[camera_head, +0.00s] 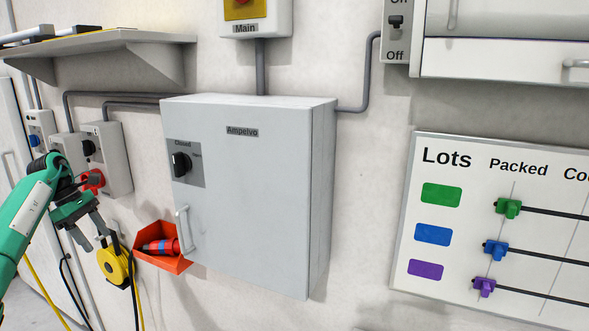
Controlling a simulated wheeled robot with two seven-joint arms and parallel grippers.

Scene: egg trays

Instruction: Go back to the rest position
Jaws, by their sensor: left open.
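My left gripper (91,241) comes in from the left edge on a green arm. Its two grey fingers point down and are spread apart, with nothing between them. It is in front of the wall, left of the grey cabinet (250,200). The cabinet is labelled "Ampelvo", and its door looks closed. My right gripper does not show in this view.
An orange bin (157,262) with a red and blue item hangs left of the cabinet. A yellow reel (114,266) hangs near my left gripper. Socket boxes (116,170), a shelf (100,45) and a Lots board (440,285) are on the wall.

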